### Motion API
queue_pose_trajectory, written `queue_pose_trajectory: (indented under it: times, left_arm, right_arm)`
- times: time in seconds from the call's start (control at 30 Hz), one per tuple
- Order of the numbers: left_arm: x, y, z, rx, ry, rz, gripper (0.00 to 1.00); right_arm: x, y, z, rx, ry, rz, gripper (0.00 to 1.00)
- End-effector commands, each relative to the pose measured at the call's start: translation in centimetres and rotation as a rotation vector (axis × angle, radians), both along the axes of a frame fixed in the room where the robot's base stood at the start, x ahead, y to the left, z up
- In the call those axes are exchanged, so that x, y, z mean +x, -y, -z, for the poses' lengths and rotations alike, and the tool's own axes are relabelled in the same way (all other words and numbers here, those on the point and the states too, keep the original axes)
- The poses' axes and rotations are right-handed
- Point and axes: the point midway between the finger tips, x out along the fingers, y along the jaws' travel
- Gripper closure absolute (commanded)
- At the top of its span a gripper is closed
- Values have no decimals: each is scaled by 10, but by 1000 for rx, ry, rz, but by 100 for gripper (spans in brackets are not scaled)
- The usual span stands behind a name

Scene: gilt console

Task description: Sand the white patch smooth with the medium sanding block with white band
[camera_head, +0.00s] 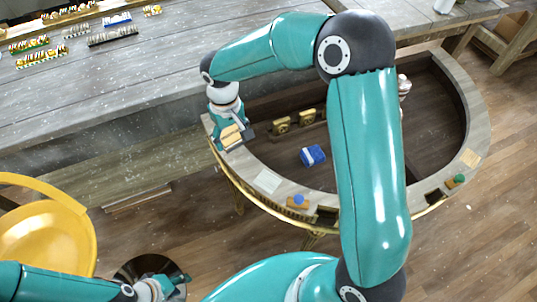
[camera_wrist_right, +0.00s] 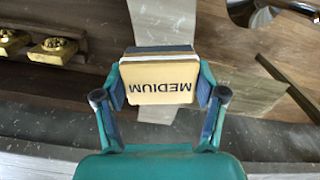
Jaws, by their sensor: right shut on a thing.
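My right gripper (camera_head: 232,137) is at the left end of the gilt console. It is shut on a tan block, and the right wrist view shows the fingers on both sides of the block (camera_wrist_right: 160,88), marked MEDIUM, with pale and dark blue layers at its far edge. A blue block with a white band (camera_head: 312,155) lies inside the console. My left gripper (camera_head: 160,288) is low at the left, its fingers unclear.
The console's curved rim (camera_head: 477,120) surrounds a dark recess. Gold ornaments (camera_head: 282,124) stand inside. A blue-knobbed piece (camera_head: 297,201) and a green-knobbed piece (camera_head: 457,181) sit along the rim, near a tan patch (camera_head: 470,158). A yellow bowl-like seat (camera_head: 45,240) is at the left.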

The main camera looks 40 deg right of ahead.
Motion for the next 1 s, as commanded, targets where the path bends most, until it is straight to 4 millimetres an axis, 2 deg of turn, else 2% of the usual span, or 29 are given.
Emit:
queue_pose_trajectory:
  times: [0.23,0.37,0.47,0.6,0.8,1.0]
  left_arm:
    - [0,0,0,0,0,1,60]
    - [0,0,-1,0,0,1,60]
    - [0,0,-1,0,0,1,60]
    - [0,0,-2,0,0,1,60]
    - [0,0,-2,0,0,1,60]
    - [0,0,-1,0,0,1,60]
  right_arm:
    - [-8,11,-4,0,1,30,63]
    - [-23,14,-16,0,3,56,63]
    - [-44,16,-32,0,4,89,63]
    - [-81,20,-53,0,5,148,63]
    - [-132,24,-71,0,2,223,63]
    - [-157,26,-75,0,0,260,63]
